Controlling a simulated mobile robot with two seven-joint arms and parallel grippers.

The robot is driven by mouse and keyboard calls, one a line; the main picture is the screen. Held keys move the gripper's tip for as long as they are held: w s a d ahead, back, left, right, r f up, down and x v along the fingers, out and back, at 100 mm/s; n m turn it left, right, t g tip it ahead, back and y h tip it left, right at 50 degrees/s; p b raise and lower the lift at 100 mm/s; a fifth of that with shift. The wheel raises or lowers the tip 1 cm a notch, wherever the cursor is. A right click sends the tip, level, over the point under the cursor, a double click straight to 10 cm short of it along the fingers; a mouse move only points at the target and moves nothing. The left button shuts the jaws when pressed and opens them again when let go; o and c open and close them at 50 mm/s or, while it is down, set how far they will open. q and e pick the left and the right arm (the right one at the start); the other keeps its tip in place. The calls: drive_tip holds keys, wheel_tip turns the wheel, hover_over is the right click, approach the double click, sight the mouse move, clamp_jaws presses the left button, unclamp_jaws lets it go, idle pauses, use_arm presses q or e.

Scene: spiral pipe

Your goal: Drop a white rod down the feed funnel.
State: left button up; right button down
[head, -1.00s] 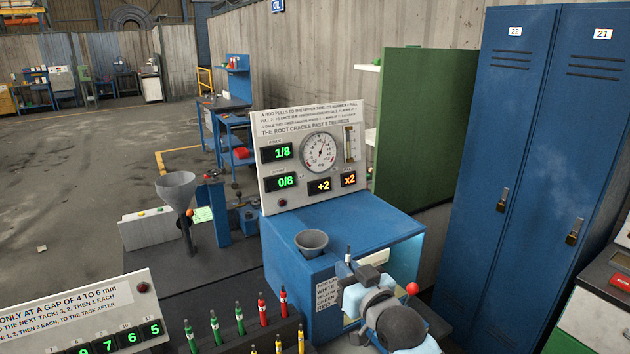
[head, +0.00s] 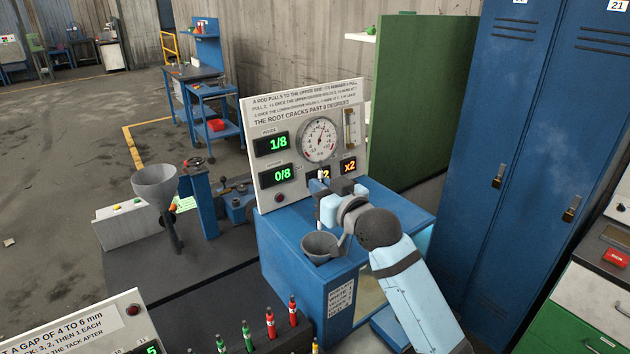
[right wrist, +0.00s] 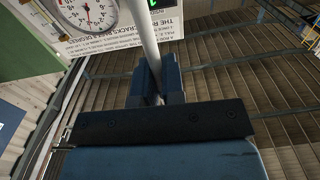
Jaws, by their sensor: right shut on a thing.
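My right gripper (head: 322,187) is above the blue cabinet (head: 290,275), in front of the gauge panel. It is shut on a pale white rod (right wrist: 147,35), which runs up between the jaws in the right wrist view. A larger grey funnel (head: 155,182) stands on a stalk further left. Which one is the feed funnel is not labelled legibly. My left gripper is out of view.
The gauge panel (head: 318,150) reads 1/8 and 0/8 and stands close behind the gripper. Red and green rods (head: 270,325) stand in a rack at the front. Blue lockers (head: 530,150) and a green board (head: 420,110) are to the right. The floor at left is open.

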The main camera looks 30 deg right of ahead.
sight(320, 229)
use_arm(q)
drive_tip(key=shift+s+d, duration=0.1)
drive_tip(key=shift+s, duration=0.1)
use_arm(e)
drive_tip(key=shift+s+f, duration=0.1)
drive_tip(key=shift+f, duration=0.4)
use_arm(q)
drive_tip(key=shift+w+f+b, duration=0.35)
drive_tip(key=shift+b, duration=0.35)
use_arm(e)
wheel_tip(320, 229, down, 4)
drive_tip(key=shift+f, duration=0.25)
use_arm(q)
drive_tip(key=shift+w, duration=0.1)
use_arm(e)
drive_tip(key=shift+f, duration=0.35)
use_arm(q)
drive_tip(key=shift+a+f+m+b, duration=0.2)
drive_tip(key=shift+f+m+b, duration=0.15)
drive_tip(key=shift+b, duration=0.15)
use_arm(e)
drive_tip(key=shift+f, duration=0.75)
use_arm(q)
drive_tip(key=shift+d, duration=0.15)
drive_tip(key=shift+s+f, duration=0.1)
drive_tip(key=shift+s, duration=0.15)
use_arm(e)
drive_tip(key=c, duration=1.1)
unclamp_jaws()
drive_tip(key=shift+c, duration=0.2)
